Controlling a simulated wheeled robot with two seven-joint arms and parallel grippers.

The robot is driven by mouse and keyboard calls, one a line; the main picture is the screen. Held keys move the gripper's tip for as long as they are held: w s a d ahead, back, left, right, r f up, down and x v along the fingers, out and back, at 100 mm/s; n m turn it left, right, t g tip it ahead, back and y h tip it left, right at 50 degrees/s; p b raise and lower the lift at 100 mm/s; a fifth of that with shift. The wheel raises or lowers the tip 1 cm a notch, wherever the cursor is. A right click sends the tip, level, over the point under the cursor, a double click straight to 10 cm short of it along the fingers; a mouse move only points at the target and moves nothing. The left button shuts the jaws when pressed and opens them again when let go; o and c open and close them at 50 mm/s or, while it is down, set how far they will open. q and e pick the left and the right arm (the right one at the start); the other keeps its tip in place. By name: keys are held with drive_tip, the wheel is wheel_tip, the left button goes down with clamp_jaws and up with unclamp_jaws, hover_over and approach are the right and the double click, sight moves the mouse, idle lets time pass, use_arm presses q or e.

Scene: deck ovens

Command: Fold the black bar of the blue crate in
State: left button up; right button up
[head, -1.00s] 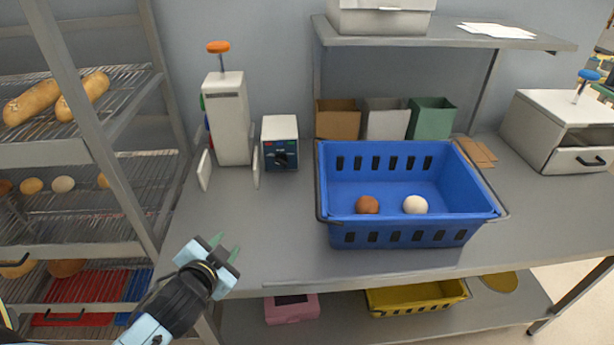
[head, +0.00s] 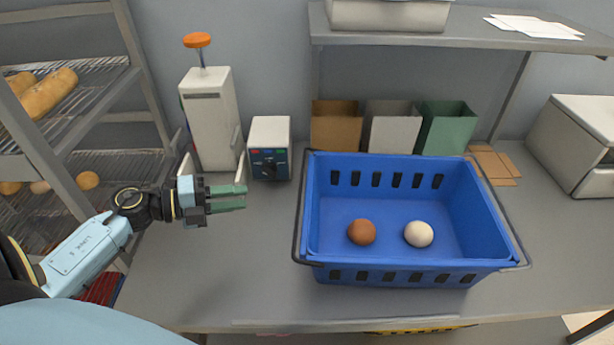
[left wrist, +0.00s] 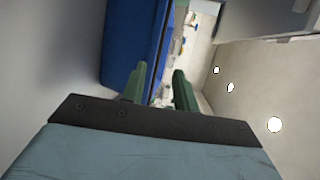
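The blue crate (head: 405,276) stands on the grey table and holds a brown ball (head: 361,232) and a cream ball (head: 418,234). A thin black bar (head: 299,208) runs outside its left rim. Another black bar (head: 503,215) runs outside its right rim. Both bars are swung outward, clear of the opening. My left gripper (head: 244,197) is to the left of the crate, apart from the left bar, with its green fingers pointing right at it. The fingers are apart and empty. In the left wrist view the crate's blue side (left wrist: 135,40) shows beyond the fingers (left wrist: 160,82). My right gripper is out of view.
A white dispenser with an orange knob (head: 211,120) and a small control box (head: 269,148) stand behind my left gripper. Brown, grey and green bins (head: 447,128) stand behind the crate. A wire rack with bread is at left. The table in front of my left gripper is clear.

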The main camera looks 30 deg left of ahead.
use_arm(q)
drive_tip(key=p+x, duration=0.1)
drive_tip(key=x, duration=1.1)
drive_tip(key=shift+s+d+p, duration=0.3)
drive_tip(key=shift+d, duration=0.15)
drive_tip(key=c, duration=0.5)
clamp_jaws()
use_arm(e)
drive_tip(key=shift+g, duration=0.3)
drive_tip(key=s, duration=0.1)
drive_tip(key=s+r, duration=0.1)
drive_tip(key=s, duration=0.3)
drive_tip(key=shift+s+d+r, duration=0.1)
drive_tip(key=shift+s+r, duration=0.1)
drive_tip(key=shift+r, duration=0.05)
